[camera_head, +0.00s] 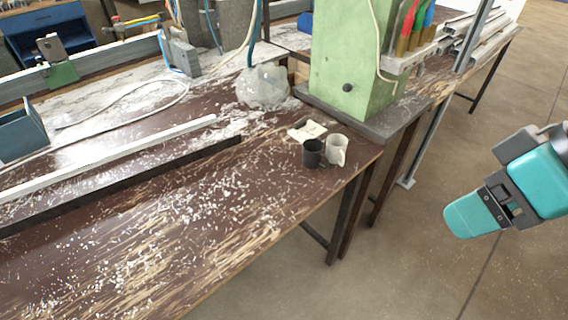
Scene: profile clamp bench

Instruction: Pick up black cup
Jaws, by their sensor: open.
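The black cup (312,154) stands upright on the brown worktable near its right corner, next to a white cup (338,150). The two cups are side by side, and I cannot tell whether they touch. My gripper (472,215) is at the right, over the floor beyond the table edge, well apart from the cups. It is open and empty, seen from the side with its teal fingertip pointing left and down.
The worktable (230,220) is worn and strewn with shavings. A crumpled cloth or paper (307,131) lies behind the cups. A green machine column (350,60) stands behind them. Long white (110,158) and dark (130,184) bars lie at left. The front tabletop is clear.

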